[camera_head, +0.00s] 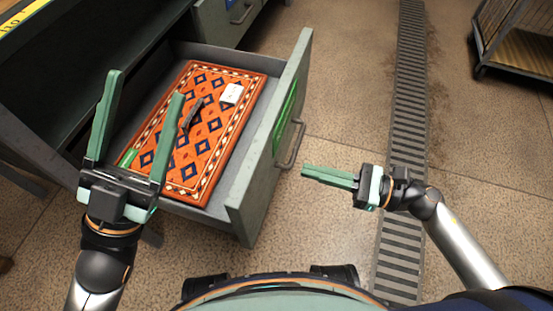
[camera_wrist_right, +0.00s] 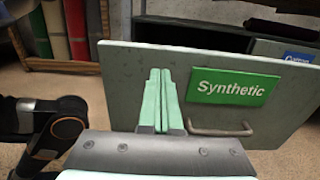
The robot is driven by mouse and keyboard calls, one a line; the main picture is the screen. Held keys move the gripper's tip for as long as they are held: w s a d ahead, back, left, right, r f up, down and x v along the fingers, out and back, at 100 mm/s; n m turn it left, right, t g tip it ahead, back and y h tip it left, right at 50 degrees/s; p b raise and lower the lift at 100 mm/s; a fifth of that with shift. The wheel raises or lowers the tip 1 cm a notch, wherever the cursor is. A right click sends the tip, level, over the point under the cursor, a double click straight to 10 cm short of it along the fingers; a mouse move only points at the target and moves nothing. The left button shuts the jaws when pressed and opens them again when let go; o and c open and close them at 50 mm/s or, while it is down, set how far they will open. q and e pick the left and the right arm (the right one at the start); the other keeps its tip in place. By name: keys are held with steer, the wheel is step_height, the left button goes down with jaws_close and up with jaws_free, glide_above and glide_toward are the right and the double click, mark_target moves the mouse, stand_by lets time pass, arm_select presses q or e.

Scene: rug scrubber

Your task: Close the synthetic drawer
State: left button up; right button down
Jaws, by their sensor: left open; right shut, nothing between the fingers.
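The synthetic drawer (camera_head: 272,150) is pulled well out of the grey cabinet in the head view. Its front panel bears a green label reading "Synthetic", seen in the right wrist view (camera_wrist_right: 232,86), with a metal bar handle (camera_wrist_right: 220,131) below. An orange patterned rug (camera_head: 212,125) lies inside the drawer. My right gripper (camera_head: 305,172) is shut and empty, pointing at the front panel beside the handle (camera_head: 291,145); I cannot tell if it touches. My left gripper (camera_head: 142,90) is open and appears above the left part of the drawer.
A dark object (camera_head: 193,114) and a white tag (camera_head: 232,93) lie on the rug. Another drawer (camera_head: 222,20) with a blue label is at the back. A floor drain grate (camera_head: 408,110) runs along the right, and a wheeled cart (camera_head: 515,40) stands at the far right.

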mark_target(261, 158)
arm_select(q)
steer(key=shift+w+f, duration=0.1)
steer(key=shift+f, duration=0.2)
arm_select(e)
steer(key=x, duration=0.8)
steer(key=shift+w+a, duration=0.1)
